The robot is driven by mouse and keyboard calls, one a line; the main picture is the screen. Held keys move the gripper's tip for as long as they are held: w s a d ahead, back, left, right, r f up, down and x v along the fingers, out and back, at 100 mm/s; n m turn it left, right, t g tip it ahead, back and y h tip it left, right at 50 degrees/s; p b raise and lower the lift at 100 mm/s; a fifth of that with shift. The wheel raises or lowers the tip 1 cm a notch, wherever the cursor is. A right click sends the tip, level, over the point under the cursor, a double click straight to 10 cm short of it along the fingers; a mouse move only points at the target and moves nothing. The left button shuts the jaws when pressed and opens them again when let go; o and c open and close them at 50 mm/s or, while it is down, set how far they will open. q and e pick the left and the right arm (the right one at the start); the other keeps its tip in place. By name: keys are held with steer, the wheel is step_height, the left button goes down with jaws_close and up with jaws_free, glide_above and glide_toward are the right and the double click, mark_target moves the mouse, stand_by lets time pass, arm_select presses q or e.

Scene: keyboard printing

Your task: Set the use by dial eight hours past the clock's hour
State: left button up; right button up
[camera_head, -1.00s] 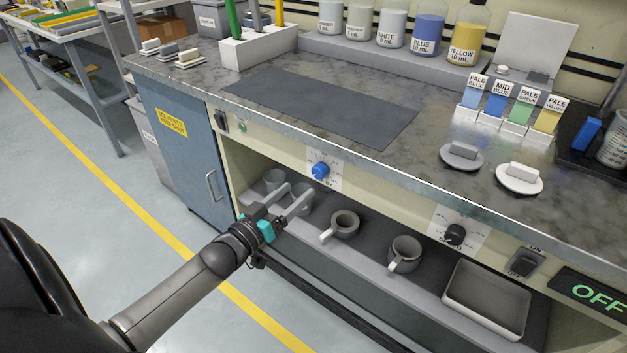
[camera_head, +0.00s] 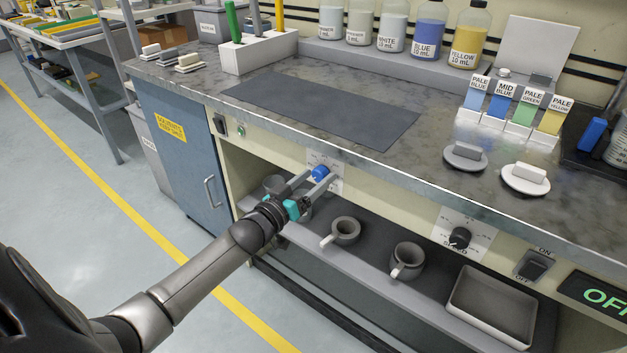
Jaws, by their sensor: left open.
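The blue dial knob (camera_head: 320,173) sits on a white scale plate (camera_head: 336,184) on the bench's front panel. The scale's lettering is too small to read and partly covered. My left gripper (camera_head: 318,180) is open, its two grey fingers reaching up to the blue knob, one on each side. I cannot tell whether the fingers touch it. A second, black dial (camera_head: 460,237) sits further right on its own white plate. No clock shows in this view. My right gripper is not in view.
Below the panel, a shelf holds grey mugs (camera_head: 406,260) and a shallow tray (camera_head: 491,305). An on/off switch (camera_head: 534,264) and a green-lettered display (camera_head: 603,297) are at the right. A dark mat (camera_head: 310,108), bottles and colour cards stand on the worktop.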

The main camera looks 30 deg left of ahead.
arm_select(q)
jaws_close()
stand_by(0.5)
